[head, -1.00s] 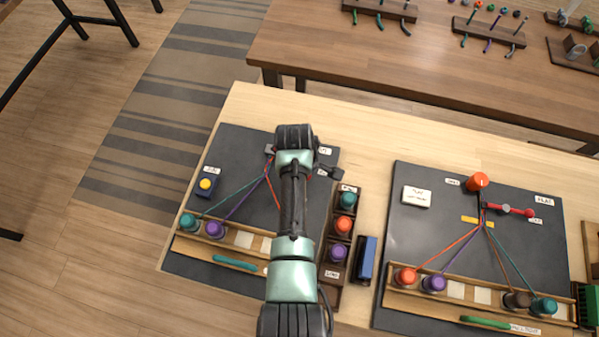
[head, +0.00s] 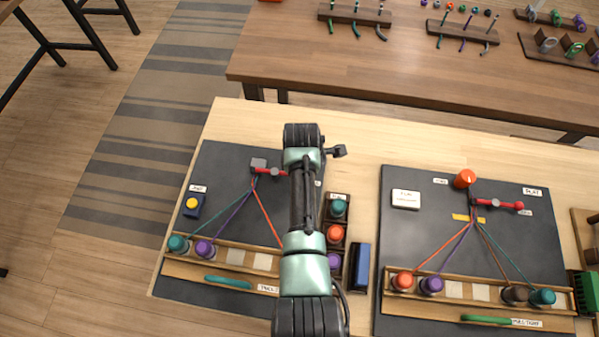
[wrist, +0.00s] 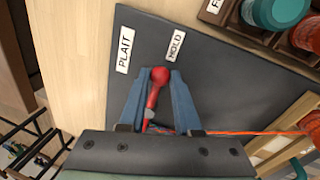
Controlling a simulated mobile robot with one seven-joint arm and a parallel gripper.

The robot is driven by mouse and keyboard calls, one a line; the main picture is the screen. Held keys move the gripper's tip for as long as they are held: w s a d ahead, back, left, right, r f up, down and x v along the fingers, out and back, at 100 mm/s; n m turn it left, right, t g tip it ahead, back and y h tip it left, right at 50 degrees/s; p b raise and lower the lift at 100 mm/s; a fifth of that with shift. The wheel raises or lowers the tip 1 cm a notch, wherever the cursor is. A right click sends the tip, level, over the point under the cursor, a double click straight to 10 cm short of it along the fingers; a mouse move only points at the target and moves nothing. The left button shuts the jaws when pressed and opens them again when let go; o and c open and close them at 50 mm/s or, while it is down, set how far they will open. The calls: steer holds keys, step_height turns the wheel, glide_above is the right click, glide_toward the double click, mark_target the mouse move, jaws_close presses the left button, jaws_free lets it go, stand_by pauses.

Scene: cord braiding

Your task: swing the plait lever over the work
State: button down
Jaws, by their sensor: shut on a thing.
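The plait lever (head: 270,171) is a red bar on a small grey mount on the left dark board (head: 222,160). It points right, and its outer end is hidden behind my arm in the head view. In the wrist view my gripper (wrist: 158,80) has its two blue fingers on either side of the lever's red handle (wrist: 154,90), shut on it. The round red knob shows between the fingertips, close to the HOLD label (wrist: 175,46). The PLAIT label (wrist: 125,49) lies farther left. Teal, purple and orange cords (head: 233,213) run from the mount to the front bobbin rack.
A rack of bobbins (head: 336,233) and a blue block (head: 360,268) stand right of the left board. A second board (head: 400,240) has its own red lever (head: 505,205), pointing right, and an orange knob (head: 465,178). Bare wood (head: 345,180) lies between the boards.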

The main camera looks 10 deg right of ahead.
stand_by(0.3)
steer(key=c, duration=0.6)
jaws_free()
steer(key=shift+c, duration=0.2)
step_height(320, 180, up, 13)
steer(key=s, duration=0.2)
steer(key=shift+s+a+f, duration=0.15)
steer(key=shift+s, duration=0.05)
